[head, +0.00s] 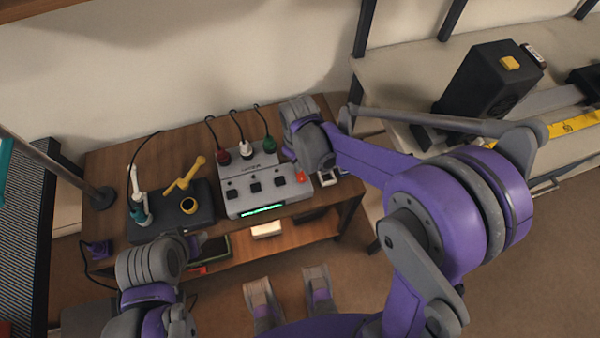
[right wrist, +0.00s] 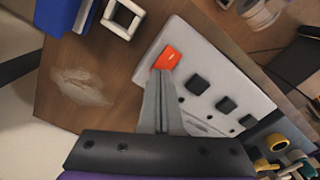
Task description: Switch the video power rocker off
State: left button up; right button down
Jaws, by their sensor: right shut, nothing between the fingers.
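The red-orange power rocker (head: 301,176) sits at the right end of the light grey control box (head: 240,203), which stands on the wooden table. It also shows in the right wrist view (right wrist: 167,58), lit orange. My right gripper (right wrist: 161,76) is shut and empty, its fingertips at the near edge of the rocker; I cannot tell whether they touch it. In the head view the right hand hides its own fingertips. My left gripper (head: 197,243) is low at the table's front left, and its fingers are too unclear to read.
Three black square buttons (head: 255,187) and a green display (head: 262,211) are on the box. Red, white and green plugs (head: 246,150) stand behind. A dark unit with a yellow lever (head: 185,175) is left. A white square frame (right wrist: 122,18) lies beside the box.

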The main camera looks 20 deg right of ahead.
jog(key=shift+f, duration=0.25)
jog(key=shift+r, duration=0.15)
jog(key=shift+r+p, duration=2.35)
jog(key=shift+r, duration=1.1)
jog(key=s+d+r+m+t+p, duration=0.2)
jog(key=s+d+r+m, duration=0.1)
jog(key=s+r, duration=0.3)
jog(key=s+d+r+m+t+p, duration=0.3)
jog(key=s+r, duration=0.3)
jog(key=s, duration=0.2)
jog(key=shift+d+r, duration=0.3)
